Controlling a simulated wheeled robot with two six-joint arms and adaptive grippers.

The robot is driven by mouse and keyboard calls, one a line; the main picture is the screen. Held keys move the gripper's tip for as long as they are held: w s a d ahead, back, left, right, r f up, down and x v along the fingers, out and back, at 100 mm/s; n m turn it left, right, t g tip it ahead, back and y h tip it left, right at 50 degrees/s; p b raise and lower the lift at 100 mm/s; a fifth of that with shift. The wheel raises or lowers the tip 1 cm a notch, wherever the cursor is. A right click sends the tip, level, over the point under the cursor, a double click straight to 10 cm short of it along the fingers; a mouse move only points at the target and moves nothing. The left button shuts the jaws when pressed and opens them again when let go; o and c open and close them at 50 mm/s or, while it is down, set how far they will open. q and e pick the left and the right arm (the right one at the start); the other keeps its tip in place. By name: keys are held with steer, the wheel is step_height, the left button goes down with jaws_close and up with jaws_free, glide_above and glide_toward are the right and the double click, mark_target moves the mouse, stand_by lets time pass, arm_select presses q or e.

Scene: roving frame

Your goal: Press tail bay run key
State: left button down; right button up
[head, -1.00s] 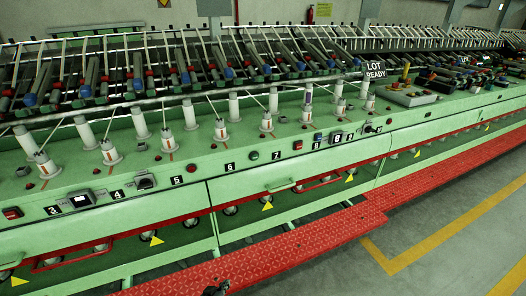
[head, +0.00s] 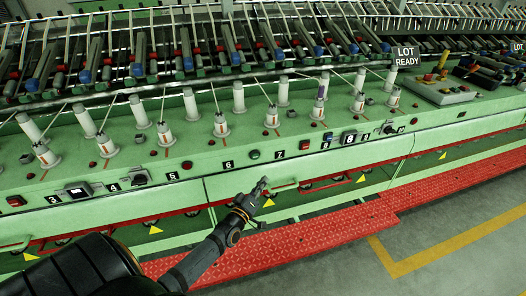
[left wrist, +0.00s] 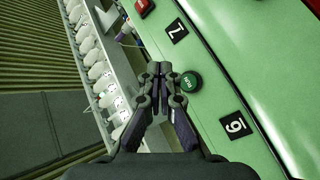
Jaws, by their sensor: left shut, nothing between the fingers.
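A round dark green key (head: 255,154) sits on the green machine panel between labels 6 and 7. In the left wrist view this green key (left wrist: 190,82) bears pale lettering that looks like RUN. My left gripper (head: 264,182) is shut and empty, a little below and right of the key in the head view. In the left wrist view its closed fingertips (left wrist: 160,70) appear just left of the key; I cannot tell the gap in depth, and no contact is clear. Which key is the tail bay's is not marked legibly. My right gripper is out of view.
The panel also carries a red round button (head: 186,165), a red square switch (head: 304,145) and a selector knob (head: 389,129). White bobbins (head: 221,125) stand upright along the ledge. A LOT READY sign (head: 408,55) rises behind. A red step (head: 340,222) runs along the front.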

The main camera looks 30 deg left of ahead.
mark_target(255, 156)
arm_select(q)
steer(key=shift+w+r, duration=0.1)
steer(key=shift+r, duration=0.45)
steer(key=w+a+b, duration=0.4)
steer(key=w+a, duration=0.1)
steer(key=a, duration=0.1)
steer(key=shift+w+a+b, duration=0.3)
steer(key=shift+w+a, duration=0.05)
stand_by(1.2)
steer(key=shift+w+a+b, duration=0.3)
